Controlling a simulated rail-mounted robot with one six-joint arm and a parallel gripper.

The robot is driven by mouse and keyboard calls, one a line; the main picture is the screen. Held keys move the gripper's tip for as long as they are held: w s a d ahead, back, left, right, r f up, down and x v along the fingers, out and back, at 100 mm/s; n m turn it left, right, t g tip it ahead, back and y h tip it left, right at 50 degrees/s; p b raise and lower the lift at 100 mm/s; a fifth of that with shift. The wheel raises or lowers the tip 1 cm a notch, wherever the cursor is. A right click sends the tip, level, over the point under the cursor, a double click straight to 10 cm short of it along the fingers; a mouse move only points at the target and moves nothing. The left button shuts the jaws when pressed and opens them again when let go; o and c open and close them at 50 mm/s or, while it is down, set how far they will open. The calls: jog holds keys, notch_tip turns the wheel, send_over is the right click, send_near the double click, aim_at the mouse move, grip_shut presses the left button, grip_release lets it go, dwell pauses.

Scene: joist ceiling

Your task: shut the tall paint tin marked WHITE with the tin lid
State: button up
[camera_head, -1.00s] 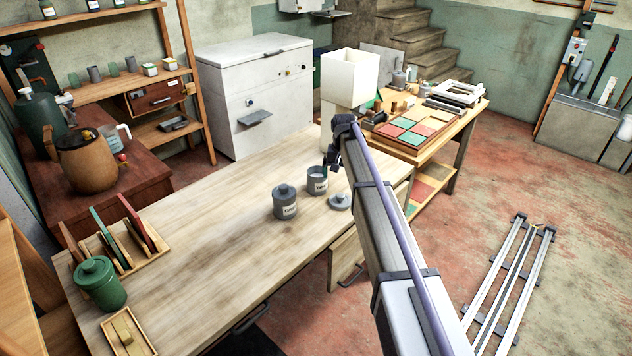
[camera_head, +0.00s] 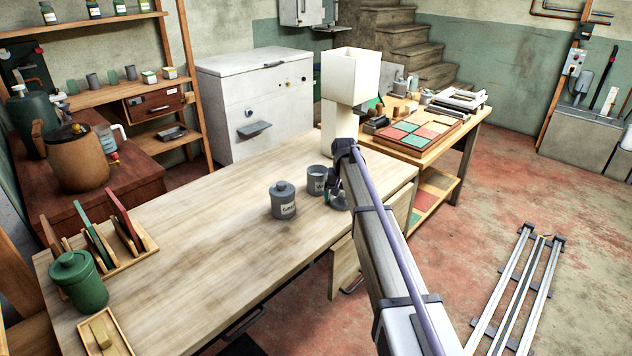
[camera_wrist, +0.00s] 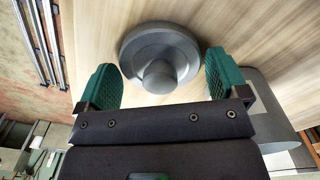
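The open grey paint tin (camera_head: 315,175) stands upright on the wooden workbench. The grey tin lid (camera_wrist: 160,48) lies flat on the bench just right of this tin in the head view, knob towards my wrist camera. My gripper (camera_wrist: 162,66) is open, its green fingers apart on either side of the knob and touching nothing that I can make out. In the head view, my gripper (camera_head: 333,192) partly covers the lid. The open tin's grey side (camera_wrist: 272,108) shows beside the right finger in the wrist view.
A second grey tin (camera_head: 283,201), its lid on, stands close left of the open tin. A green canister (camera_head: 80,282), a rack of boards and a small tray (camera_head: 104,335) sit at the left end. A white lamp (camera_head: 350,75) stands behind. The bench middle is clear.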

jog(key=c, duration=0.6)
jog(key=shift+r+p, duration=1.85)
jog(key=shift+c, duration=0.2)
jog(key=shift+r, duration=0.1)
notch_tip(320, 180, up, 5)
jog(key=p, duration=0.5)
